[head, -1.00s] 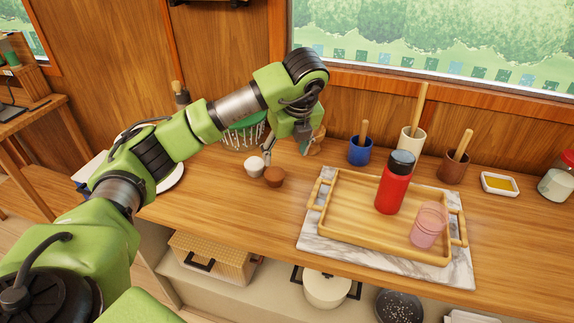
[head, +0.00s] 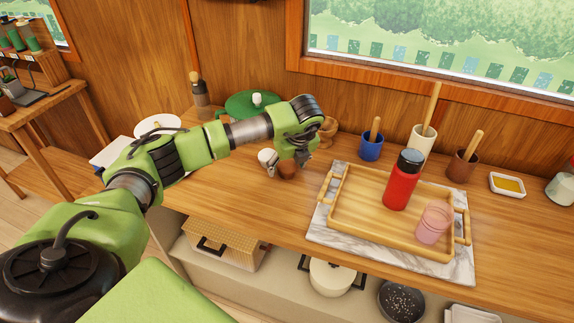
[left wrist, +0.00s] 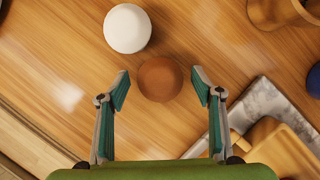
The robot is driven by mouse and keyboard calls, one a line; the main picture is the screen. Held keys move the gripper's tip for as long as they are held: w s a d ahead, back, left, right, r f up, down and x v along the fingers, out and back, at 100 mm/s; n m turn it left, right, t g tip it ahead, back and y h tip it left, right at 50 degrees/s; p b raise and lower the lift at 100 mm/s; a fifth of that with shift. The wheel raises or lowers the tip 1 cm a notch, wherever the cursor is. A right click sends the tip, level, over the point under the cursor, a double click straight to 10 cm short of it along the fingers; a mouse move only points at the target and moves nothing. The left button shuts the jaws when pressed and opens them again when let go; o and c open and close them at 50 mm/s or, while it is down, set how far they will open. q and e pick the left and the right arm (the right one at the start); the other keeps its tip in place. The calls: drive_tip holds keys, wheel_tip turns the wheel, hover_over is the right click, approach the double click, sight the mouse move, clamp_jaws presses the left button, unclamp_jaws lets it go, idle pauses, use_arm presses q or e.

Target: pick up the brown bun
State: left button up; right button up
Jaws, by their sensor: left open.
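The brown bun (head: 288,172) sits on the wooden counter, partly hidden behind my left gripper in the head view. In the left wrist view the bun (left wrist: 160,79) shows whole, small and round, between and just beyond the open fingertips. My left gripper (left wrist: 161,91) is open and empty, with a finger on each side of the bun and a gap on both sides. In the head view the left gripper (head: 287,169) is over the bun. A white bun-like round thing (left wrist: 127,28) stands beside it, just outside the left finger. My right gripper is not in view.
A wooden tray (head: 345,225) on a marble slab (head: 318,226) lies to the right, with a red bottle (head: 402,182) and a pink cup (head: 434,223). A blue cup (head: 371,147) and a wooden mortar (head: 328,131) stand behind. A green lid-like thing (head: 235,104) is at the back left.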

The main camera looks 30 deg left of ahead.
use_arm(q)
drive_tip(key=shift+w+a+f, duration=0.2)
drive_tip(key=shift+f, duration=0.35)
drive_tip(key=c, duration=1.2)
drive_tip(key=shift+r, duration=0.15)
